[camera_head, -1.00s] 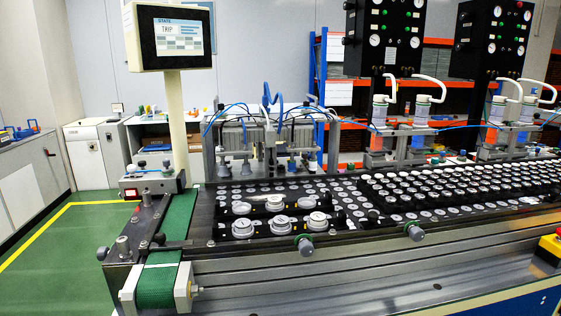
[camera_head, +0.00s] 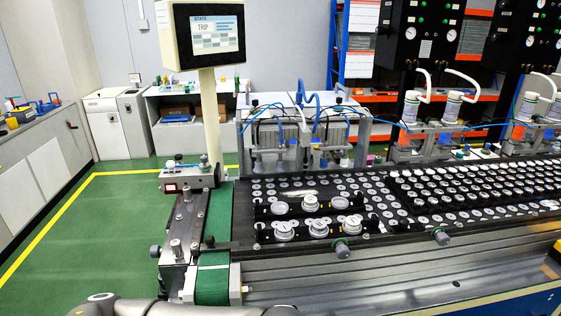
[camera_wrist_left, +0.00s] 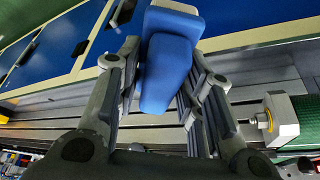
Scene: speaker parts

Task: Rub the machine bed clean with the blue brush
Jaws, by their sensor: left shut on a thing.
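In the left wrist view my left gripper (camera_wrist_left: 166,62) is shut on the blue brush (camera_wrist_left: 168,78), whose smooth blue body sits between the two fingers. The brush is in front of the machine's metal side rails, apart from the bed top as far as I can tell. In the head view the machine bed (camera_head: 243,218) is a long black surface with rows of pale round discs and several metal speaker parts. The left gripper and brush do not show there; only a grey arm link shows at the bottom edge. My right gripper is in neither view.
A green belt (camera_head: 212,284) runs along the bed's left end; its roller also shows in the wrist view (camera_wrist_left: 297,120). A screen on a post (camera_head: 211,36) stands behind that end. Press units (camera_head: 300,140) stand along the bed's back. Green floor (camera_head: 100,230) is free to the left.

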